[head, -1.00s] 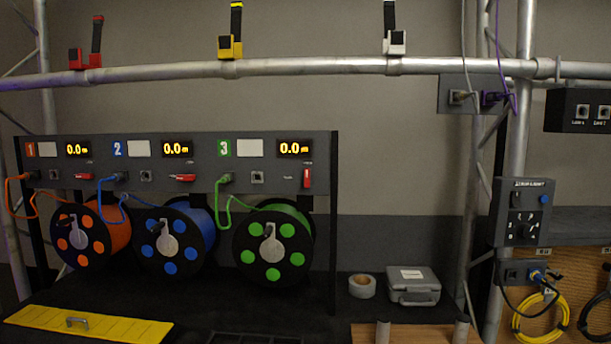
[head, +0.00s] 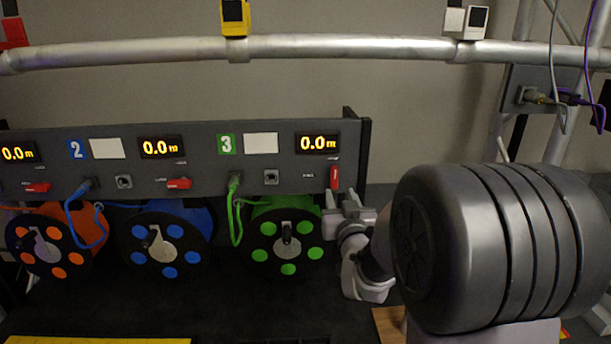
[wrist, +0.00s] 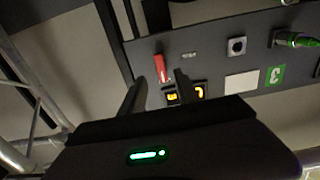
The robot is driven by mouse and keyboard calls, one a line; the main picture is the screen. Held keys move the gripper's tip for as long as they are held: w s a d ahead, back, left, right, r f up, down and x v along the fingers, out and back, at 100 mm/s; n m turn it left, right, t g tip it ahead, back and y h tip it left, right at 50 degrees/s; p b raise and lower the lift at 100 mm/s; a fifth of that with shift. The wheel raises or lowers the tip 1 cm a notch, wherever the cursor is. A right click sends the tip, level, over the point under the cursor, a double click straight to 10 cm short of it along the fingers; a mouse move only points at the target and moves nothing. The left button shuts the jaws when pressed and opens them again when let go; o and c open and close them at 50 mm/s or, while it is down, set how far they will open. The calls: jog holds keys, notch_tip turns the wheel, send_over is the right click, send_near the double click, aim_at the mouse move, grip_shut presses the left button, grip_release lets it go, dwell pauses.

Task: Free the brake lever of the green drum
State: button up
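The green drum (head: 287,241) hangs under the panel section marked 3. Its red brake lever (head: 334,178) stands upright at the panel's right end, below the 0.0 m display. My gripper (head: 342,202) is just below the lever in the head view, partly hidden by my arm. In the wrist view, which is turned over, the red lever (wrist: 160,68) lies just beyond and roughly between the two dark fingertips of my gripper (wrist: 159,79). The fingers are apart and hold nothing. I cannot tell whether a finger touches the lever.
The red levers of the blue drum (head: 179,183) and the orange drum (head: 37,187) lie level. A green cable (head: 236,212) loops from a socket left of my gripper. The panel's end post (head: 357,145) stands close on the right. A truss tube (head: 330,47) runs above.

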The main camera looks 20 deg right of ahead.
aim_at(335, 181)
jog(key=x, duration=0.7)
jog(key=shift+w+p, duration=0.35)
grip_shut()
